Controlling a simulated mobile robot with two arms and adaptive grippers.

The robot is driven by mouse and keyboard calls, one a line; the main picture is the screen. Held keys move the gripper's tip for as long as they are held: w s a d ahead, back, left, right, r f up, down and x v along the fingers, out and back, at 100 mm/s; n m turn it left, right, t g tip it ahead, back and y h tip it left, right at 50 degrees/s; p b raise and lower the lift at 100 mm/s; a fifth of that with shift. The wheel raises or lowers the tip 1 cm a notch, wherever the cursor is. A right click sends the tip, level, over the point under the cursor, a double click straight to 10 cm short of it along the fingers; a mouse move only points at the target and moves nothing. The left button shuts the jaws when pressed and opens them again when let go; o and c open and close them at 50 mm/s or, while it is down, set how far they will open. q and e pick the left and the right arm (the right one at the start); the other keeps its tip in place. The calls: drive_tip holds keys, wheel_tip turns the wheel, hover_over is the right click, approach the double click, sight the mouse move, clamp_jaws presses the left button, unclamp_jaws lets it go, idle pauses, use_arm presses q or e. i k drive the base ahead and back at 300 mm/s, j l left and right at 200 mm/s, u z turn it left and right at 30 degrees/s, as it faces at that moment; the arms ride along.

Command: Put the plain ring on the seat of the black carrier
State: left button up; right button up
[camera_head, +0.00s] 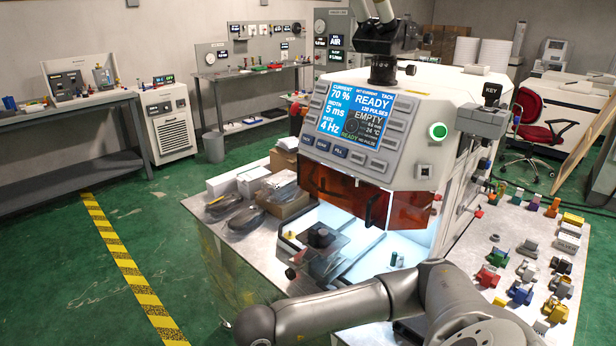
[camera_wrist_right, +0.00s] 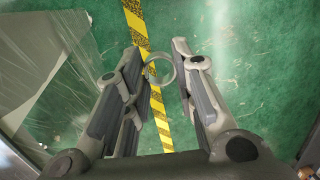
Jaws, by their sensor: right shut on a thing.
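A thin, plain-looking grey ring (camera_wrist_right: 159,71) is held upright between the fingertips of my right gripper (camera_wrist_right: 160,72) in the right wrist view. The gripper is shut on it, with green floor and yellow tape below. In the head view my right arm reaches across the bottom, and its gripper is not visible there. A black block-like fixture (camera_head: 320,237) stands in the front opening of the machine. A dark carrier-like piece (camera_head: 561,266) is among the coloured pieces at right. I cannot tell for sure which is the black carrier. My left gripper is not in view.
The machine (camera_head: 400,140) with its lit screen fills the middle. Several coloured pieces crowd the right part of the bench (camera_head: 497,240). Bagged dark items (camera_head: 246,220) and boxes (camera_head: 240,180) lie left of the machine opening.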

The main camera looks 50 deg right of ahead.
sight(323, 232)
drive_tip(key=i+z, duration=0.4)
drive_tip(key=i+j+z, duration=0.2)
drive_tip(key=z, duration=0.25)
drive_tip(key=i+j+z, duration=0.65)
drive_tip(key=z, duration=0.2)
drive_tip(key=i+j+z, duration=0.2)
drive_tip(key=j+z, duration=0.25)
drive_tip(key=j, duration=0.25)
drive_tip(key=i+j+z, duration=0.1)
drive_tip(key=j+z, duration=0.4)
drive_tip(key=j, duration=0.2)
drive_tip(key=j+z, duration=0.45)
drive_tip(key=j, duration=0.25)
